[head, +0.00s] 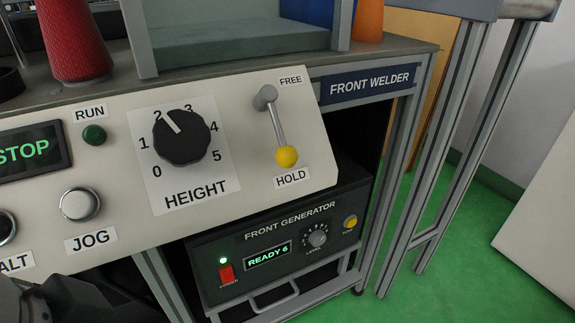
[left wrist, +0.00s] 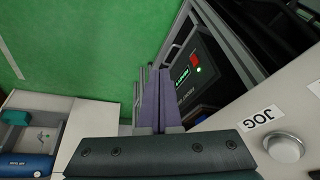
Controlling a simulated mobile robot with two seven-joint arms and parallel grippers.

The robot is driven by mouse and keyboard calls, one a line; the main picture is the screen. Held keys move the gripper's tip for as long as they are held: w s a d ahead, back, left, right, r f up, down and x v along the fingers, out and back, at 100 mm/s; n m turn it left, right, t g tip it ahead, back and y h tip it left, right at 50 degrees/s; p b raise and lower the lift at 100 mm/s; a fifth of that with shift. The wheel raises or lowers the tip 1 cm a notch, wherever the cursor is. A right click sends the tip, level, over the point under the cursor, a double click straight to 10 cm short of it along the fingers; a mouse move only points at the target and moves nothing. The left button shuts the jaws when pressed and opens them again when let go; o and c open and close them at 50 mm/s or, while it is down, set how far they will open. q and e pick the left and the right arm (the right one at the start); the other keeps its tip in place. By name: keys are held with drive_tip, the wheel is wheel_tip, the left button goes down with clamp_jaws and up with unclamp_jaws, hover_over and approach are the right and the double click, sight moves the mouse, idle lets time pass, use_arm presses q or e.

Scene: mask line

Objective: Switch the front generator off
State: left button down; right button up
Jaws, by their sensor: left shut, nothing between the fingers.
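The front generator (head: 215,248) is a dark box on a low shelf under the control panel. A level knob (head: 317,236) and a yellow button (head: 350,221) sit to the right. In the left wrist view the red switch (left wrist: 194,60) and lit green light (left wrist: 199,70) show right of my left gripper (left wrist: 153,70). Its purple fingers are shut and empty, apart from the switch. My right gripper is in neither view.
The overhanging control panel (head: 240,190) carries a height knob (head: 181,137), a lever (head: 276,128) at HOLD and a JOG button (head: 80,204). A metal frame post (head: 397,170) stands right of the generator. Green floor (head: 455,235) is open farther right.

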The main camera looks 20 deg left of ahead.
use_arm(q)
drive_tip(key=w+a+f+m+t+b, duration=0.1)
drive_tip(key=w+f+m+t+b, duration=0.1)
drive_tip(key=f+m+t+b, duration=0.4)
drive_tip(key=w+a+f+m+t+y+b, duration=0.1)
drive_tip(key=w+a+f+m+t+b, duration=0.1)
drive_tip(key=f+m+t+b, duration=0.4)
wheel_tip(320, 180, down, 12)
drive_tip(key=w+m+b, duration=0.1)
drive_tip(key=b, duration=0.4)
drive_tip(key=shift+w+r+t+b, duration=0.25)
drive_tip(key=shift+w+t+b, duration=0.05)
drive_tip(key=shift+w, duration=0.05)
